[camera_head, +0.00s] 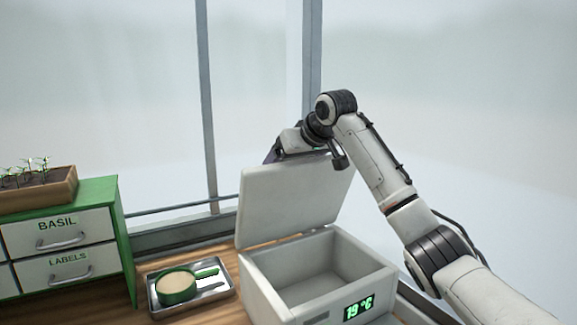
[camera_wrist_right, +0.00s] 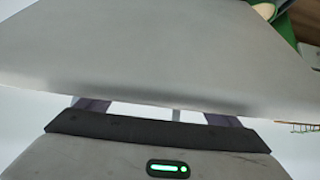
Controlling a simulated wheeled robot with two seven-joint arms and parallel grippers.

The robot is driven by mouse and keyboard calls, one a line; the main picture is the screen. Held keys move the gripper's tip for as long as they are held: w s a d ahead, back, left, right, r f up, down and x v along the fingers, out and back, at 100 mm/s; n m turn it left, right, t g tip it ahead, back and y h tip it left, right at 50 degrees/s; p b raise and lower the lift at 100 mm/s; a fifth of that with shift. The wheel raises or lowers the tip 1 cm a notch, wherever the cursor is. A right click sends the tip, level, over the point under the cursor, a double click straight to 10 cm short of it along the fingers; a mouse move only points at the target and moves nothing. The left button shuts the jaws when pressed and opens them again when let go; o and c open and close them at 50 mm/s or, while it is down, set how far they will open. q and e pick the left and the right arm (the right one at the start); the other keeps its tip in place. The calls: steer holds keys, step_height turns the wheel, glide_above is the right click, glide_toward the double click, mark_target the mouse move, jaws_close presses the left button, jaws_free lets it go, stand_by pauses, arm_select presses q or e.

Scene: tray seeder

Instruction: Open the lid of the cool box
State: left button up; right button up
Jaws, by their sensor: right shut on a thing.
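The cool box (camera_head: 268,293) stands on the wooden bench with its lid (camera_head: 290,203) raised, tilted up at the back. Its inside is open to view and looks empty. A green 19 °C display shows on its front. My right gripper (camera_head: 272,153) is behind the lid's upper edge, its fingertips partly hidden by the lid. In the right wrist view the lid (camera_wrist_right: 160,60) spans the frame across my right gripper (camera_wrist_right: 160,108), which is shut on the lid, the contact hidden. My left gripper is not in view.
A metal tray (camera_head: 158,307) with a green-rimmed round pan (camera_head: 176,285) sits left of the box. A green drawer unit (camera_head: 110,200) marked BASIL and LABELS carries a seedling planter (camera_head: 62,190). A window frame stands behind.

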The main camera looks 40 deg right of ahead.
steer(key=shift+s+a+f, duration=0.1)
steer(key=shift+f, duration=0.7)
steer(key=o, duration=1.1)
steer(key=shift+o, duration=0.6)
steer(key=s+r, duration=0.4)
steer(key=r, duration=0.7)
steer(key=shift+a+r, duration=0.15)
steer(key=shift+r, duration=0.05)
steer(key=shift+s, duration=0.1)
